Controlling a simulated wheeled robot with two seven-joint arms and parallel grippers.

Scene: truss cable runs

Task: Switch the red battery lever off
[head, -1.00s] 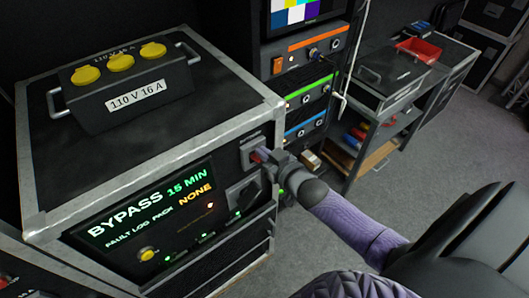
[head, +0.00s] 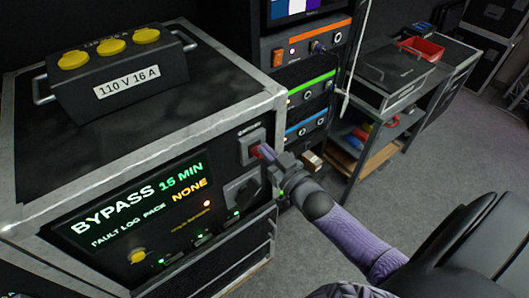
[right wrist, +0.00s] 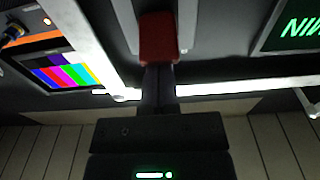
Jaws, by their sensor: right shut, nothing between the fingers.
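The red battery lever (head: 261,150) sits in a grey switch housing (head: 252,143) at the upper right of the case's front panel. In the right wrist view the lever (right wrist: 158,38) shows as a red block between two grey side plates. My right gripper (head: 270,156) is shut, with nothing between its fingers. Its fingertips (right wrist: 158,70) are right at the lever's end, and they seem to touch it. In the head view the gripper partly hides the lever, so its exact position is hard to read. My left gripper is not in view.
The panel's display (head: 140,210) reads "BYPASS 15 MIN". A socket box (head: 118,75) stands on the case. A device rack (head: 305,92) and a grey workbench (head: 392,82) stand behind. Floor at the right is free.

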